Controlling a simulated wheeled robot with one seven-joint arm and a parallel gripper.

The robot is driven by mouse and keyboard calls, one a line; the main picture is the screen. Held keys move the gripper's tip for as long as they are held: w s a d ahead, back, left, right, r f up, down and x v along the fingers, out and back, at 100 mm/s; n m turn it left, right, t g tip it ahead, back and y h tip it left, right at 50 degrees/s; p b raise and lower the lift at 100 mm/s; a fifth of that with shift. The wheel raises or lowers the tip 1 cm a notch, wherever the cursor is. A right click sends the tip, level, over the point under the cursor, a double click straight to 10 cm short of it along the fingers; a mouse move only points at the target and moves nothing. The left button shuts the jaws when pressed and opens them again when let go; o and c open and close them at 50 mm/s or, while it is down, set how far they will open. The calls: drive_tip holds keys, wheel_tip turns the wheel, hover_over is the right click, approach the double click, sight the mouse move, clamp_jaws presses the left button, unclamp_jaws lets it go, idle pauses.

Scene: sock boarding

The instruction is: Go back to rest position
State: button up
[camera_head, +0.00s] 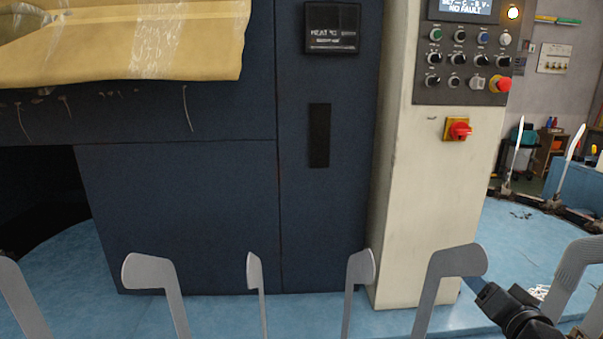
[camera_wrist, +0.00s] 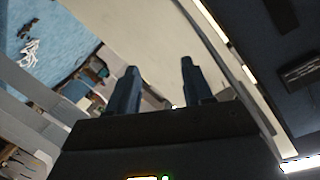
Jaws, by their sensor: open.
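My gripper (camera_head: 487,292) shows at the lower right of the head view, dark, beside a row of grey sock forms. In the wrist view my gripper (camera_wrist: 160,82) has its two dark fingers apart with nothing between them. A bare metal form (camera_head: 447,275) stands just left of the gripper. A ribbed grey form (camera_head: 578,268) stands to its right and appears to be covered. More bare forms, such as one (camera_head: 357,280) near the middle, line the bottom of the head view.
A dark blue machine cabinet (camera_head: 180,220) fills the left and centre. A cream column (camera_head: 440,200) carries a control panel (camera_head: 462,75) and a red-yellow switch (camera_head: 458,130). White pieces lie on the blue surface, seen in the wrist view (camera_wrist: 30,50). More forms (camera_head: 517,150) stand at the right.

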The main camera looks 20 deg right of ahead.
drive_tip(key=s+a+f+n+y, duration=0.15)
drive_tip(key=s+a+f, duration=0.25)
drive_tip(key=s+a, duration=0.5)
drive_tip(key=s+a+f+n, duration=0.3)
drive_tip(key=s+a+f, duration=0.1)
drive_tip(key=s+a, duration=0.45)
drive_tip(key=s+a+r+n+y, duration=0.1)
drive_tip(key=s+a+r+n, duration=0.2)
drive_tip(key=s, duration=0.6)
drive_tip(key=s+a+r+n+y, duration=0.2)
drive_tip(key=s+a+r+n, duration=0.1)
drive_tip(key=s, duration=0.7)
drive_tip(key=shift+a+r, duration=0.85)
drive_tip(key=shift+a, duration=0.25)
drive_tip(key=shift+y, duration=0.25)
